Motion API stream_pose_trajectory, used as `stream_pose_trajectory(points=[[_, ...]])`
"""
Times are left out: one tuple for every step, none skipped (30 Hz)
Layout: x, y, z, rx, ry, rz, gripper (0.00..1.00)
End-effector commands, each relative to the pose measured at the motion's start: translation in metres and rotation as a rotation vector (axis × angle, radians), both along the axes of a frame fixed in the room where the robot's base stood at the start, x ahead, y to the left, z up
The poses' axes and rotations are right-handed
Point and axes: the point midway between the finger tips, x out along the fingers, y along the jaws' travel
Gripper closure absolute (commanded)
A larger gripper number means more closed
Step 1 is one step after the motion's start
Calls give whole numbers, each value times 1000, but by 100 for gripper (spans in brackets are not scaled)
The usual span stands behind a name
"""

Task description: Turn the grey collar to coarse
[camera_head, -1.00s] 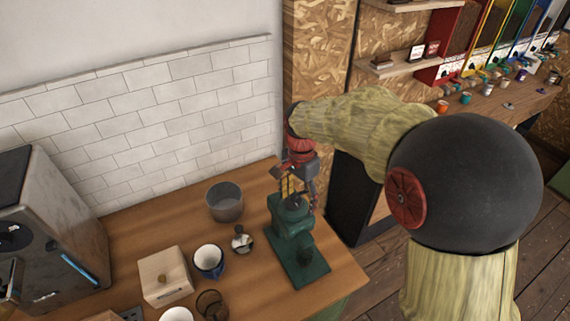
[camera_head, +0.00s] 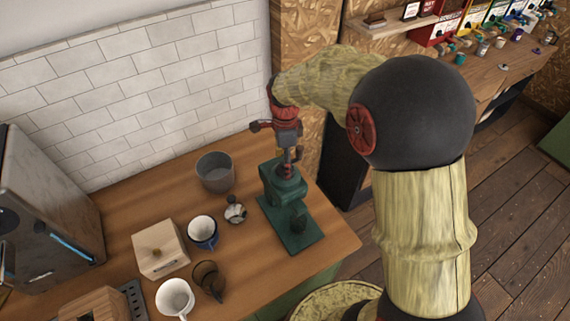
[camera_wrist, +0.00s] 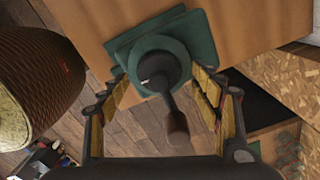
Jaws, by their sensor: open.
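The green grinder (camera_head: 283,188) stands on a green base plate (camera_head: 272,238) near the right end of the wooden counter. My gripper (camera_head: 288,162) is just above its top, pointing down. In the wrist view my gripper (camera_wrist: 160,85) is open, with yellow-padded fingers to the left and right of the grinder's top. Between them shows a round dark grey collar (camera_wrist: 158,68) with a small white mark at its left. A dark handle with a rounded end (camera_wrist: 177,128) runs from it toward the picture's bottom. I cannot tell whether the fingers touch anything.
A grey canister (camera_head: 215,172), a small metal pot (camera_head: 235,210), a blue-rimmed cup (camera_head: 202,232), a wooden box (camera_head: 160,250), a brown glass cup (camera_head: 208,280) and a white mug (camera_head: 174,298) stand left of the grinder. A tiled wall (camera_head: 150,105) is behind.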

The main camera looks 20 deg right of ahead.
Motion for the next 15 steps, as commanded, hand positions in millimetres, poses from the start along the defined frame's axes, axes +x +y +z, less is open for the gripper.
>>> stream_pose_trajectory(points=[[0, 0, -5, 0, 1, 0, 36], [0, 0, -7, 0, 0, 0, 36], [0, 0, -9, 0, -1, 0, 36], [0, 0, -11, 0, -1, 0, 36], [0, 0, -12, 0, -1, 1, 36], [0, 0, -13, 0, -1, 1, 36], [0, 0, -13, 0, -1, 1, 36], [0, 0, -14, 0, -1, 1, 36], [0, 0, -14, 0, -1, 1, 36], [0, 0, -14, 0, -1, 1, 36], [0, 0, -14, 0, -1, 1, 36], [0, 0, -14, 0, -1, 1, 36], [0, 0, -14, 0, -1, 1, 36], [0, 0, -14, 0, -1, 1, 37], [0, 0, -14, 0, -1, 1, 39]])
